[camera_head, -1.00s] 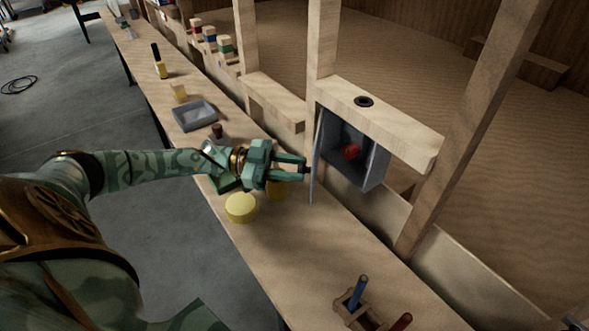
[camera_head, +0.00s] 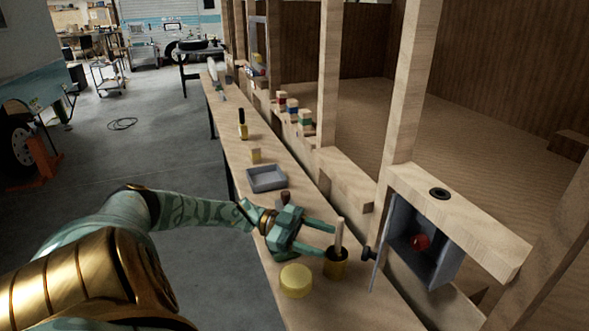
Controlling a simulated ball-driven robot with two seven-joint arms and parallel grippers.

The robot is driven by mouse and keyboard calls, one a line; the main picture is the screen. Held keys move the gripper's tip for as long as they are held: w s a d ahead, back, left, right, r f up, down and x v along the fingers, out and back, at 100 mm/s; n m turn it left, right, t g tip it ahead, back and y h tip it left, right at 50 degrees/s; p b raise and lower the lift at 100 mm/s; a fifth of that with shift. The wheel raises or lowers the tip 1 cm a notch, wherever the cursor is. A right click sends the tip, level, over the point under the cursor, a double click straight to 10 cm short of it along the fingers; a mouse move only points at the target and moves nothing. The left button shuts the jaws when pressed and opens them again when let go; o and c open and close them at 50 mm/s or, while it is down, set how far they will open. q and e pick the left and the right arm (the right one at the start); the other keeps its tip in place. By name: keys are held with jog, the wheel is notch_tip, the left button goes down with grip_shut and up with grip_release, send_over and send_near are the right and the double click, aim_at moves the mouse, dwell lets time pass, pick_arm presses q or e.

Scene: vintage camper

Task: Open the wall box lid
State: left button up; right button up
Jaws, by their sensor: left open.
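The grey wall box (camera_head: 447,264) hangs on the wooden framing at right. Its lid (camera_head: 379,256) is swung out to the left, seen nearly edge-on, and the box's inside shows. A red round part (camera_head: 420,242) is inside the box. A dark knob (camera_head: 368,253) sticks out from the lid's left face. My left gripper (camera_head: 331,241) is open, left of the lid, with its fingers pointing right and a gap between them and the knob. My right gripper is not in view.
A dark gold cup (camera_head: 336,267) with a wooden stick stands close by the left fingertips. A grey tray (camera_head: 267,180), a yellow-labelled bottle (camera_head: 243,124) and several colored blocks lie farther along the bench (camera_head: 232,133).

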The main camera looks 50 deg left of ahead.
pick_arm(q)
jog(key=v, duration=0.7)
jog(key=shift+a+b, duration=0.2)
jog(key=shift+b, duration=0.2)
jog(key=shift+s, duration=0.1)
